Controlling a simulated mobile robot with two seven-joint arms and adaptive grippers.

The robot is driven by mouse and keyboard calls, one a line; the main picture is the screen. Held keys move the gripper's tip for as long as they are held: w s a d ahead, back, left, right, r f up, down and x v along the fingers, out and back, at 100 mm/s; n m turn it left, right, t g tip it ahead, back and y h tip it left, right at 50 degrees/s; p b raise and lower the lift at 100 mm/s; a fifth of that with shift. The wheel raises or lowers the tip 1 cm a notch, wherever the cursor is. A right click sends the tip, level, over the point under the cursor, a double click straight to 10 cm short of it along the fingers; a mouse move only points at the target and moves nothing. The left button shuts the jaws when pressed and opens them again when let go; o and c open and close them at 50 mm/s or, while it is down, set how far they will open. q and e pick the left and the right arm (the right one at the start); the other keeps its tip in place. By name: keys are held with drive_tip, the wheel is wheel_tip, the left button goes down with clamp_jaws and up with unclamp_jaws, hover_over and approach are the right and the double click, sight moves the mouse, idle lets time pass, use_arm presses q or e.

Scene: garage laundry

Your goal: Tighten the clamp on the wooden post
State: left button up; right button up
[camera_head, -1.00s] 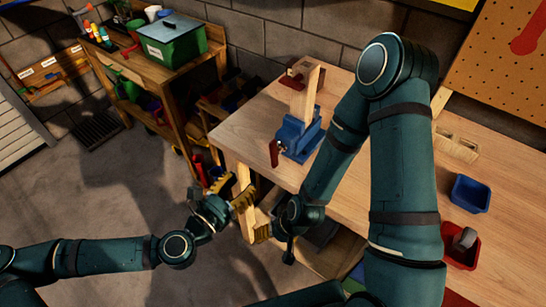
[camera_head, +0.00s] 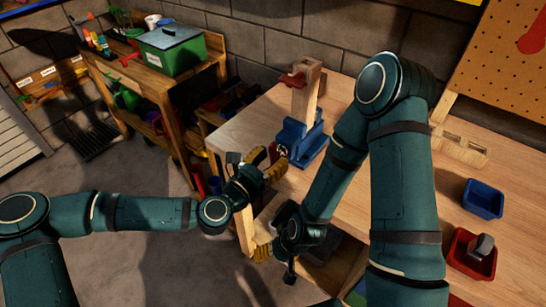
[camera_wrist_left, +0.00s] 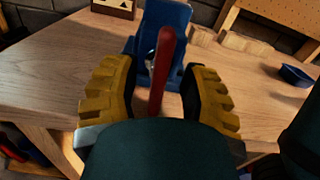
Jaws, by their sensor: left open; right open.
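The wooden post (camera_head: 309,95) stands upright in a blue vise-like clamp (camera_head: 303,140) on the workbench. The clamp's red handle (camera_head: 273,152) hangs at its front left. A red piece (camera_head: 293,80) sits against the post's upper left. My left gripper (camera_head: 275,173) is open just in front of the handle at the bench edge. In the left wrist view the red handle (camera_wrist_left: 164,72) stands between the yellow fingers (camera_wrist_left: 160,90), with a visible gap on either side, and the blue clamp (camera_wrist_left: 166,22) is behind it. My right gripper (camera_head: 260,252) is open and lower, by the bench's front.
The workbench (camera_head: 245,127) has clear top left of the clamp. A wooden block with holes (camera_head: 459,145), a blue bin (camera_head: 483,199) and a red bin (camera_head: 472,255) are on its right. A shelf with a green box (camera_head: 172,50) stands at back left.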

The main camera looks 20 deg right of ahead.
use_arm(q)
drive_tip(key=shift+w+d, duration=0.25)
drive_tip(key=shift+d, duration=0.1)
clamp_jaws()
drive_tip(key=shift+m, duration=0.4)
drive_tip(key=m+b, duration=0.1)
drive_tip(key=m, duration=0.4)
drive_tip(key=shift+s+d+m, duration=0.1)
drive_tip(key=shift+d+m, duration=0.05)
drive_tip(key=shift+m, duration=0.25)
drive_tip(key=m+b, duration=0.1)
drive_tip(key=m, duration=0.5)
drive_tip(key=shift+s+f+b, duration=0.15)
drive_tip(key=shift+f+b, duration=0.05)
drive_tip(key=shift+b, duration=0.2)
drive_tip(key=shift+f, duration=0.1)
idle(0.4)
